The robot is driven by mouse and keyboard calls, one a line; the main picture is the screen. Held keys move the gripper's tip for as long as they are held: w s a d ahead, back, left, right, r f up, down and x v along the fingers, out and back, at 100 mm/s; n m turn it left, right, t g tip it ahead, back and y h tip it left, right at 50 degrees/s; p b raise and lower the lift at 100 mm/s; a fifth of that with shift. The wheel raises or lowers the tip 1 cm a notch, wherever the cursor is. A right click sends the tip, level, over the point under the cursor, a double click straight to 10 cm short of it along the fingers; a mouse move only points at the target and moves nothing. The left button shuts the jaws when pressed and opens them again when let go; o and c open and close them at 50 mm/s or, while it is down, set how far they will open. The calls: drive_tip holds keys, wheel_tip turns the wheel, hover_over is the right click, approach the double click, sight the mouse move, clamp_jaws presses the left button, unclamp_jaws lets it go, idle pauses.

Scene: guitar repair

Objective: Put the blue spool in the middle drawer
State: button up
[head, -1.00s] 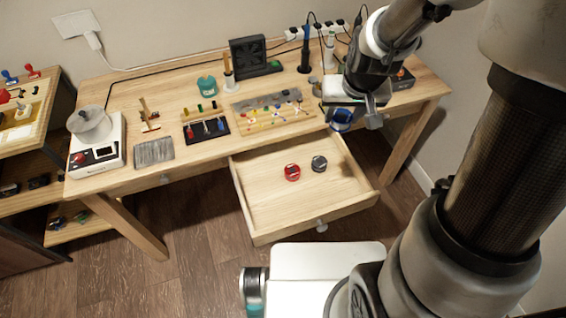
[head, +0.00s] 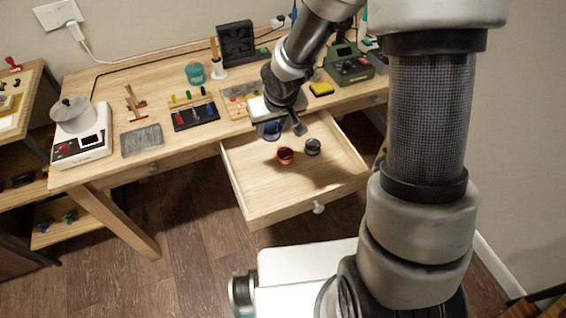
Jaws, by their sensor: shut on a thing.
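The blue spool (head: 269,130) is held in my gripper (head: 283,128), over the back part of the open middle drawer (head: 256,198). The fingers are shut on the spool, and the arm hides part of the grip. The drawer is pulled out from under the desk top. A red spool (head: 285,155) and a dark spool (head: 312,146) lie inside it, side by side, just in front of and below my gripper. The front and left of the drawer floor are bare.
The desk (head: 180,83) holds a scale with a pot (head: 80,130), a grey block (head: 141,139), a dark tool tray (head: 195,114), a teal pot (head: 195,73), a black fan box (head: 236,43) and a green device (head: 348,65). A round knob (head: 318,208) sticks out from the drawer front.

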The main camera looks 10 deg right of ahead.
drive_tip(key=shift+n, duration=0.5)
drive_tip(key=a+f+b, duration=0.1)
drive_tip(key=f+b, duration=0.1)
drive_tip(key=f, duration=0.2)
drive_tip(key=a+f+b, duration=0.2)
drive_tip(key=f, duration=0.2)
drive_tip(key=a+f+b, duration=0.2)
drive_tip(key=f, duration=0.2)
drive_tip(key=shift+w+f, duration=0.2)
drive_tip(key=shift+f, duration=0.2)
drive_tip(key=shift+d+f+b, duration=0.1)
drive_tip(key=shift+f+b, duration=0.9)
drive_tip(key=shift+f, duration=1)
drive_tip(key=shift+f, duration=0.2)
drive_tip(key=o, duration=1.1)
